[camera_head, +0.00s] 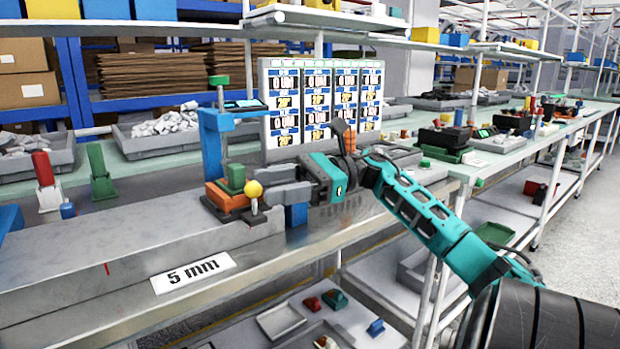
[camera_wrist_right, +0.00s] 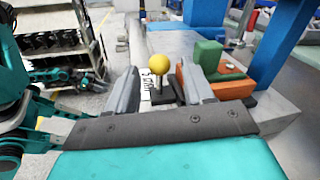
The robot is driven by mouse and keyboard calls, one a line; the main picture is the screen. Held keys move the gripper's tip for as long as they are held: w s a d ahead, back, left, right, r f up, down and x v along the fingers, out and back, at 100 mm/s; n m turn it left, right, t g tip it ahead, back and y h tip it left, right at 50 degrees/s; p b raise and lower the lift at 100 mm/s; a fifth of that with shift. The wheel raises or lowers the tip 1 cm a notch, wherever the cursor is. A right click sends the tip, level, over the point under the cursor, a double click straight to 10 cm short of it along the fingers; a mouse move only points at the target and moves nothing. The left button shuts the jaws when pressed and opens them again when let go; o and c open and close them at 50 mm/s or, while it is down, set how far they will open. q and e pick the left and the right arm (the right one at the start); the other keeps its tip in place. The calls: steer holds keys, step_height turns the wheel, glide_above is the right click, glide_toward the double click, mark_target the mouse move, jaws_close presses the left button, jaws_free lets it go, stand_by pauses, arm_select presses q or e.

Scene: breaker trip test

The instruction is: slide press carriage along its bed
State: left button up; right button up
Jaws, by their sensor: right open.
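The press carriage (camera_head: 228,197) is an orange block on a dark base with a green block on top. It sits on the steel bed (camera_head: 120,245) beside the blue press column (camera_head: 211,145). A yellow ball knob (camera_head: 254,189) stands on a short stem at its near right corner. My right gripper (camera_head: 280,193) is open at the carriage's right side, its fingers pointing at the knob. In the right wrist view the yellow knob (camera_wrist_right: 160,67) shows between the open fingers (camera_wrist_right: 160,88), and the carriage (camera_wrist_right: 218,82) lies right of them. Contact cannot be told. My left gripper does not show.
A red lever (camera_head: 45,172) and a green wedge (camera_head: 101,170) stand at the left. Grey bins (camera_head: 165,145) and a gauge board (camera_head: 320,105) are behind. The bed left of the carriage looks clear.

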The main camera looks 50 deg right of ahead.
steer(key=v, duration=0.9)
steer(key=shift+d, duration=0.3)
steer(key=shift+s, duration=0.15)
